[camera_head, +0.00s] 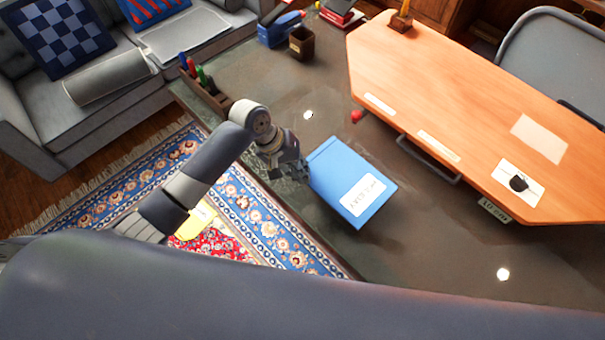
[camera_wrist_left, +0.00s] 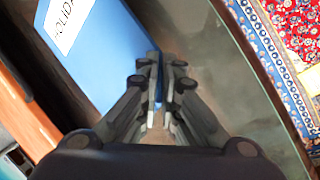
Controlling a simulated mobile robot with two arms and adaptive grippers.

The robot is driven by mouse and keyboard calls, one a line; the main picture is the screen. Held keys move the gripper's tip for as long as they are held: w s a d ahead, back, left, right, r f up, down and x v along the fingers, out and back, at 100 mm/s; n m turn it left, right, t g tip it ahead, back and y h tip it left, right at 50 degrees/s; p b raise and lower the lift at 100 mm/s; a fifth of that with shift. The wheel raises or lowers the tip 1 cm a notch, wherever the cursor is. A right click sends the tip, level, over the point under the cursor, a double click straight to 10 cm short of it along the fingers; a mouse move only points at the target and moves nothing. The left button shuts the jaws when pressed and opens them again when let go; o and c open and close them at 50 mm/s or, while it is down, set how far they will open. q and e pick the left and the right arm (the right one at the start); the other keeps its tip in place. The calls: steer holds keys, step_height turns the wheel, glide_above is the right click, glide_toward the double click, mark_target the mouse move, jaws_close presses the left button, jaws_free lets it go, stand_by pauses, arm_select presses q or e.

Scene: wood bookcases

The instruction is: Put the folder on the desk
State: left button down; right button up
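The blue folder (camera_head: 345,172) with a white label is over the dark glassy top of the desk (camera_head: 300,85), close to its front edge. My left gripper (camera_head: 290,170) is at the folder's left edge. In the left wrist view the folder (camera_wrist_left: 105,55) runs in between the two fingers of this gripper (camera_wrist_left: 157,95), which close on its edge. I cannot tell whether the folder's underside touches the desk top. My right gripper is not in view.
An orange wooden board (camera_head: 460,100) with papers takes up the back right. A pen tray (camera_head: 205,90), a brown cup (camera_head: 302,43) and a blue holder (camera_head: 280,28) stand at the back left. A small red object (camera_head: 357,116) lies behind the folder. A yellow item (camera_head: 196,221) is on the rug.

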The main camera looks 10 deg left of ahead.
arm_select(q)
steer(key=shift+w+d, duration=0.2)
steer(key=shift+f+p, duration=0.35)
steer(key=shift+f, duration=1.55)
steer(key=c, duration=2.1)
jaws_free()
steer(key=shift+a, duration=0.1)
steer(key=v, duration=1.2)
steer(key=shift+b, duration=0.35)
